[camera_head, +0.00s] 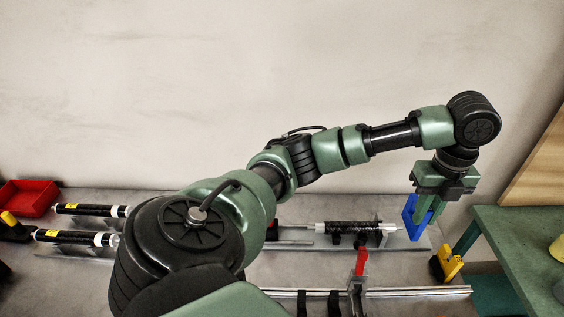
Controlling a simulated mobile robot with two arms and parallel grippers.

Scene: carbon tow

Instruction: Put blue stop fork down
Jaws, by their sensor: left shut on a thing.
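My left gripper (429,212) points down at the right end of the grey bench, shut on the blue stop fork (411,218). The blue stop fork hangs upright between the fingers, next to the right end of a metal plate that carries a black roll (345,227) on a spindle. Whether the fork's lower edge touches the plate or bench, I cannot tell. My right gripper does not show.
A yellow and black holder (446,264) stands right of the fork. A red clamp or lever (361,260) stands in front of the roll, near a long metal rail (420,292). Two black tubes (90,210) and a red bin (28,198) are at left. A green table (520,235) stands right.

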